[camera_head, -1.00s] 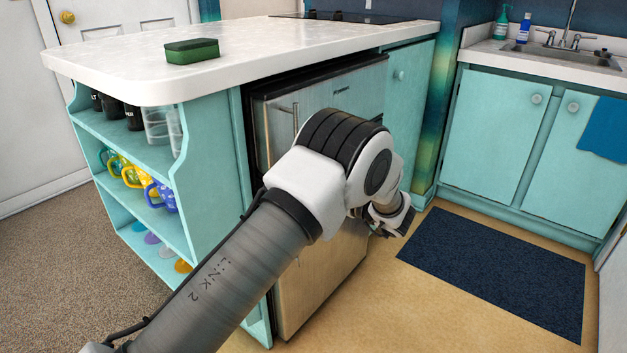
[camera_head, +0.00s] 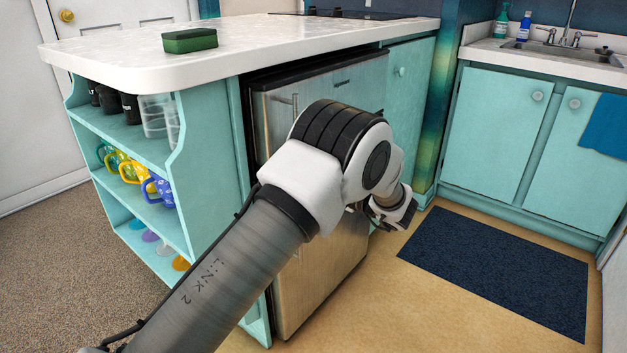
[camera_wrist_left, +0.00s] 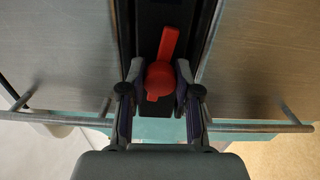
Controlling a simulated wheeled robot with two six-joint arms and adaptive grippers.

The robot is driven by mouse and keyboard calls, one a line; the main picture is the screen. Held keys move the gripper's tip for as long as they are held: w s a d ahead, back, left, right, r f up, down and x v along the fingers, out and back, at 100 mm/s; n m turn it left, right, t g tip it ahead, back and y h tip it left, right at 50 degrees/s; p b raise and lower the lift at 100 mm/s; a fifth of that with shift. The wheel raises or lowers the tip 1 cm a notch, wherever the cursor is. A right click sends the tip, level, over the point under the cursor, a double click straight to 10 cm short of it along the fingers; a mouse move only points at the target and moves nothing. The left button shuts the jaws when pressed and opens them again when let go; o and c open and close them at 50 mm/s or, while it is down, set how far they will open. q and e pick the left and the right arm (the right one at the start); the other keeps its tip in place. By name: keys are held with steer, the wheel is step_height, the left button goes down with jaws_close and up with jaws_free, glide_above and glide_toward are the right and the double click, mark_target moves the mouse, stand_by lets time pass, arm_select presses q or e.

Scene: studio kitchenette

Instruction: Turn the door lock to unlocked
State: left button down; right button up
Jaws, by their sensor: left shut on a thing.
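The door lock is a red knob (camera_wrist_left: 159,80) with a lever in the left wrist view. It is mounted on a black strip between two metal door panels. Its lever points up in that picture, tilted slightly right. My left gripper (camera_wrist_left: 160,88) is shut on the red knob, one finger on each side. In the head view my left gripper (camera_head: 392,213) is partly seen at the front of the metal fridge (camera_head: 325,275), and my arm hides the lock there. My right gripper is not in view.
Metal bar handles (camera_wrist_left: 259,127) cross the lower part of the wrist view on both sides. A counter (camera_head: 290,42) with a green sponge (camera_head: 189,40) stands over the fridge and open shelves with mugs. A dark blue mat (camera_head: 497,268) lies on the floor at right.

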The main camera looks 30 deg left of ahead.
arm_select(q)
steer(key=shift+n+b, duration=0.35)
steer(key=shift+n, duration=0.45)
steer(key=c, duration=0.8)
jaws_free()
steer(key=s+d, duration=0.1)
steer(key=d, duration=1.1)
